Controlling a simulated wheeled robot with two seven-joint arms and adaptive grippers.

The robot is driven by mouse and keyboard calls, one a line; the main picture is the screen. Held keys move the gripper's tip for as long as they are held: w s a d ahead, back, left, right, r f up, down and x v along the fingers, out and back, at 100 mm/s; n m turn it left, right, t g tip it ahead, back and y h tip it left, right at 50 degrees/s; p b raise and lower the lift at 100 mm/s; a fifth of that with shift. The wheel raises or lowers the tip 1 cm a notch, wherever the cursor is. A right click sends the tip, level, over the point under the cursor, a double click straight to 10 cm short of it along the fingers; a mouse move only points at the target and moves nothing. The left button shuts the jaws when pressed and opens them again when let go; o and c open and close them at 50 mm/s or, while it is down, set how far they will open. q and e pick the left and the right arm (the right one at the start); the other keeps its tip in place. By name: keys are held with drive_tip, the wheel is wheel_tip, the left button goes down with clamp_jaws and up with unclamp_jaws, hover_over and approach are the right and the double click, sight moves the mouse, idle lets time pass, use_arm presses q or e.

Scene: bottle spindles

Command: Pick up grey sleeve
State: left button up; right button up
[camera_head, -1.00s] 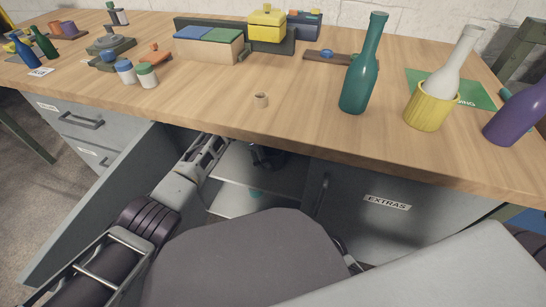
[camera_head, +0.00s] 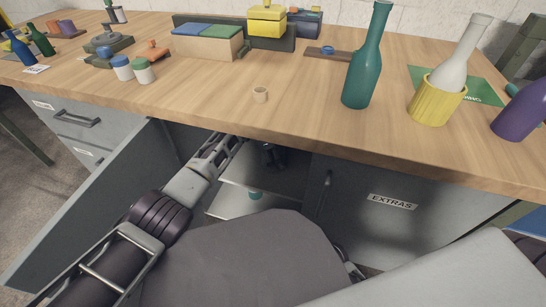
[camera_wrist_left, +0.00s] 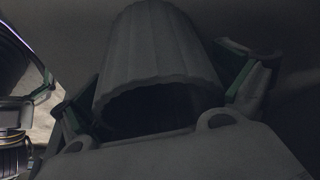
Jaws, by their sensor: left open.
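The grey sleeve (camera_wrist_left: 155,50) is a ribbed, hollow cylinder that fills the middle of the left wrist view, its dark open end facing the camera. My left gripper (camera_wrist_left: 163,108) is open, with one finger on each side of the sleeve. Whether the fingers touch it is too dark to tell. In the head view my left arm reaches into the open cabinet below the tabletop, where the dark gripper (camera_head: 270,157) shows only partly. I cannot make out the sleeve in the head view. My right gripper is not in view.
The wooden tabletop (camera_head: 200,100) overhangs my left arm. The open cabinet door (camera_head: 95,205) stands to its left and the EXTRAS door (camera_head: 375,205) to its right. A small teal thing (camera_head: 256,194) is on the lower shelf. A green bottle (camera_head: 365,70) stands on the table.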

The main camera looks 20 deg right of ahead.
use_arm(q)
drive_tip(key=shift+c, duration=0.2)
drive_tip(key=shift+c, duration=1.2)
drive_tip(key=c, duration=0.6)
drive_tip(key=shift+o, duration=0.2)
drive_tip(key=shift+r+p, duration=0.35)
drive_tip(key=shift+p, duration=0.6)
drive_tip(key=shift+c, duration=0.5)
